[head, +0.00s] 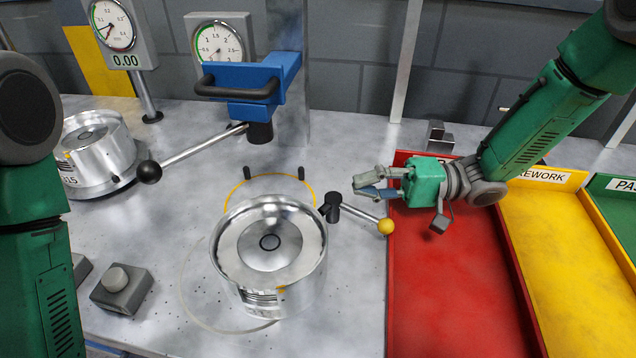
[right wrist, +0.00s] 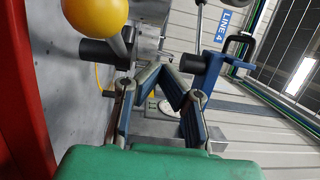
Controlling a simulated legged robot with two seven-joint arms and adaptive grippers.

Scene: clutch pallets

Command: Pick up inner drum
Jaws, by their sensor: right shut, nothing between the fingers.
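A shiny silver drum (head: 268,250) with a recessed top and a dark central ring stands upright on the grey table, in the middle of the head view. A second silver drum (head: 98,150) stands at the left on a round base; I cannot tell by look which is the inner one. My right gripper (head: 360,187) is shut and empty, behind and to the right of the middle drum and apart from it. Its fingers come together in the right wrist view (right wrist: 168,72). My left arm shows at the left edge, but its gripper is out of view.
A lever with a yellow ball (head: 386,227) sticks out near my right gripper; the ball is close in the right wrist view (right wrist: 95,15). A blue press (head: 250,85) with a black-knobbed lever (head: 149,172) stands behind. Red (head: 455,285), yellow (head: 565,240) and green trays lie right.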

